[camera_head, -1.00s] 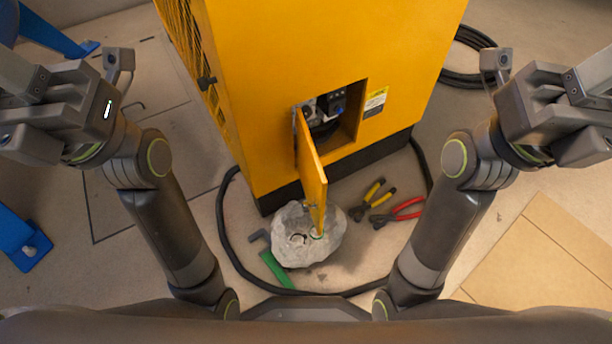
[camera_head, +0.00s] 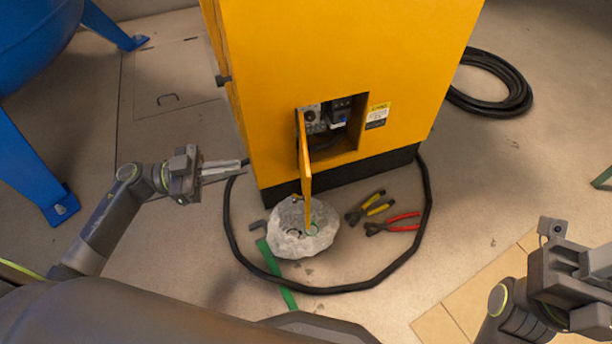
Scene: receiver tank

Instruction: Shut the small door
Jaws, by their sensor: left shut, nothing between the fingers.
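The small yellow door (camera_head: 305,165) hangs open on the front of the yellow cabinet (camera_head: 290,50). It is hinged at the left side of a square opening (camera_head: 335,128) and sticks out toward me. Inside the opening are dark switches and fittings. My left gripper (camera_head: 240,168) is shut and empty, pointing right, to the left of the door and apart from it in the picture, by the cabinet's lower left edge. My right gripper (camera_head: 590,290) is at the lower right, partly cut off by the frame edge; its fingers do not show clearly.
A pale stone-like lump (camera_head: 290,240) lies on the floor below the door. A green-handled tool (camera_head: 275,270), yellow-handled pliers (camera_head: 366,208) and red-handled pliers (camera_head: 392,225) lie near it. A black hose (camera_head: 350,287) loops around them. A blue tank (camera_head: 35,40) stands at left.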

